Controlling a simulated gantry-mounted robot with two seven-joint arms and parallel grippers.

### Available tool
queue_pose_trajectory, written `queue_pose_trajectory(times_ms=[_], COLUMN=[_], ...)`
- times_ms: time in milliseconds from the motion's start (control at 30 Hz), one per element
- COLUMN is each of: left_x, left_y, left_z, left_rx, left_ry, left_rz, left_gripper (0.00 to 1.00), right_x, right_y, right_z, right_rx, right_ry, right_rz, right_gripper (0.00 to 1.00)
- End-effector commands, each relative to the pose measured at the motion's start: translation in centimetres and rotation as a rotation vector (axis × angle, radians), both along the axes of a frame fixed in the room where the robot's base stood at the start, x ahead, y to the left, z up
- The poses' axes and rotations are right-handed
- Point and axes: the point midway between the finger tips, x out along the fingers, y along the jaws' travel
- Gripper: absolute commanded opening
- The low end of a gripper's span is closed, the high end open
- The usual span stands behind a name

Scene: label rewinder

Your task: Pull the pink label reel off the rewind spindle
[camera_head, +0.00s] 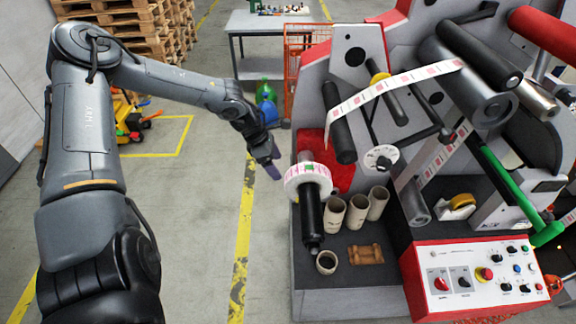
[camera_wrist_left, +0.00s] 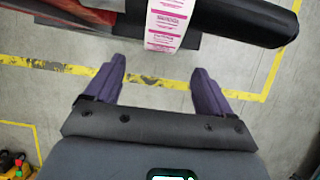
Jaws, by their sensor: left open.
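The pink label reel (camera_head: 308,177) is a white ring with pink marks, sitting around the black rewind spindle (camera_head: 311,215) near the machine's left side. In the left wrist view, the label-covered rim of the reel (camera_wrist_left: 168,24) shows at the top, with the black spindle (camera_wrist_left: 245,22) running out to the right. My left gripper (camera_head: 271,160) is just left of the reel in the head view, apart from it. Its purple fingers stand wide open and empty in the left wrist view (camera_wrist_left: 155,78), with the reel ahead of the gap. My right gripper is not in view.
A label web (camera_head: 390,85) runs above. The red control panel (camera_head: 480,275) is at the front right. Open floor lies left of the machine, with a yellow line (camera_head: 243,235).

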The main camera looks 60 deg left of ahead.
Motion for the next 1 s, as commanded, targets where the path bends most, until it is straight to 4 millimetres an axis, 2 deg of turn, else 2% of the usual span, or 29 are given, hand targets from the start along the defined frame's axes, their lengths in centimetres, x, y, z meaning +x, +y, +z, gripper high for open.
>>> queue_pose_trajectory(times_ms=[167,400,633,800,1000], left_x=[0.4,1.6,2.8,3.4,3.6], left_y=[-0.2,-0.8,-1.2,-1.5,-1.5], left_z=[-1.2,-4.8,-8.1,-9.2,-9.7], left_rx=[-0.001,-0.004,-0.002,0.000,0.001], left_ry=[0.004,0.004,0.002,0.001,0.001], left_rz=[-0.007,-0.002,-0.002,-0.004,-0.003], left_gripper=[0.83,0.83,0.83,0.83,0.83], right_x=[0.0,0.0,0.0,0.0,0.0], right_y=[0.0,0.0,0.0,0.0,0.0], right_z=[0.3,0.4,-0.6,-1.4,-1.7], right_rx=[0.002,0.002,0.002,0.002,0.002], right_ry=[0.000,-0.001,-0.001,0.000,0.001], right_rz=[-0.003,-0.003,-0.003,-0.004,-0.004], right_gripper=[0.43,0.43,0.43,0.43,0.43])
